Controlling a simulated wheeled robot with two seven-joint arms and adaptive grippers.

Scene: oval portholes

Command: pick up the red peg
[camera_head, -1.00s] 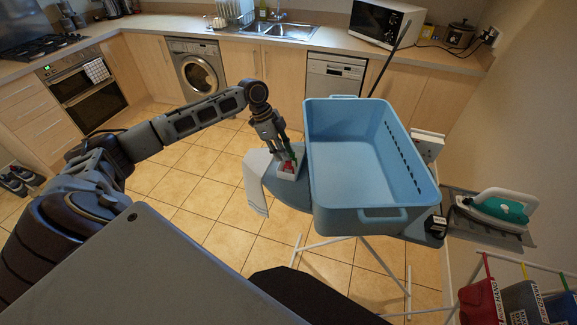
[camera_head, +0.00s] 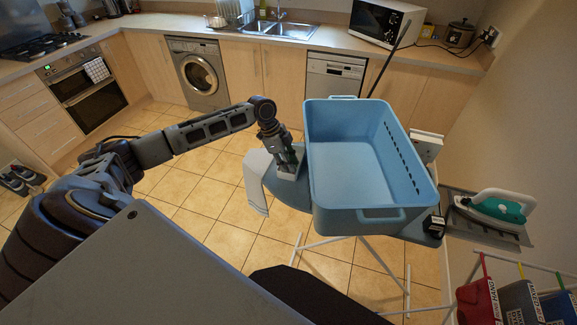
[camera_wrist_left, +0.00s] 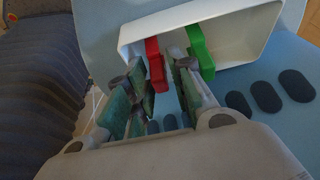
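My right gripper is not in view.
A large blue basket (camera_head: 372,218) stands just right of the tray on the ironing board (camera_head: 292,196). A light cloth (camera_head: 256,184) hangs over the board's left end. An iron (camera_head: 497,206) rests at the right.

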